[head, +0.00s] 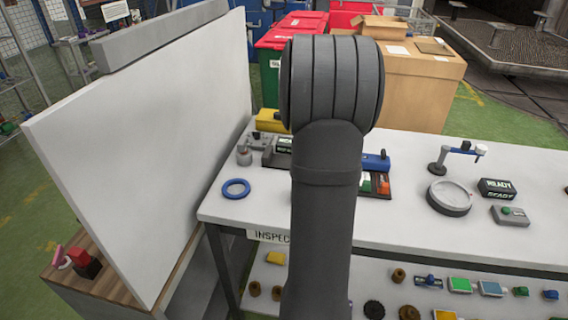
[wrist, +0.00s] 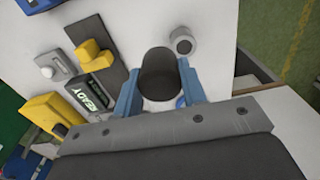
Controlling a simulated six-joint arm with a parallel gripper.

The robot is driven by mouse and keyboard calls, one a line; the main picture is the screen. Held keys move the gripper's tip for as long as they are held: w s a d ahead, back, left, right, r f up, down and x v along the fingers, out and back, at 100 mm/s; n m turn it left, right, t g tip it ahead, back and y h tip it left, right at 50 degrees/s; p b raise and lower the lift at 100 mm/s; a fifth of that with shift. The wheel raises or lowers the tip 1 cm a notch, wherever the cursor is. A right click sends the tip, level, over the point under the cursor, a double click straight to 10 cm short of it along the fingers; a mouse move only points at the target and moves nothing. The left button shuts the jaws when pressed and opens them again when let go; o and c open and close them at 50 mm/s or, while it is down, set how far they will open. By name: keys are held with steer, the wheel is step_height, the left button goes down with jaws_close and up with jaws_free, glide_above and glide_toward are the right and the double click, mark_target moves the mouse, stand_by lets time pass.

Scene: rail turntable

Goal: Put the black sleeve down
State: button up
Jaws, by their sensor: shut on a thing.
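The black sleeve (wrist: 158,68) is between the two blue fingers of my gripper (wrist: 160,88) in the wrist view. My gripper is shut on it, above the white table (wrist: 140,25). The gap between the sleeve's lower end and the table cannot be judged. In the head view my arm hides both the gripper and the sleeve.
A grey cylinder (wrist: 183,41) stands close beside the sleeve. A yellow part (wrist: 94,57) and a READY display (wrist: 92,93) are to its left. A tall white panel (head: 145,140) stands left of the table.

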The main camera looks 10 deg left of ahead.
steer(key=w, duration=1)
steer(key=w+a+f, duration=0.1)
steer(key=a+f, duration=0.1)
steer(key=a, duration=0.1)
steer(key=w+a+f, duration=0.1)
steer(key=a+f, duration=0.1)
steer(key=a, duration=0.2)
steer(key=w+a+f, duration=0.1)
steer(key=a+f, duration=0.1)
steer(key=a, duration=0.1)
steer(key=shift+w+a+f, duration=0.15)
steer(key=shift+w+f, duration=0.15)
steer(key=shift+w, duration=0.1)
steer(key=shift+f, duration=2)
steer(key=shift+f, duration=0.1)
steer(key=o, duration=1.2)
step_height(320, 180, up, 12)
steer(key=shift+r, duration=0.1)
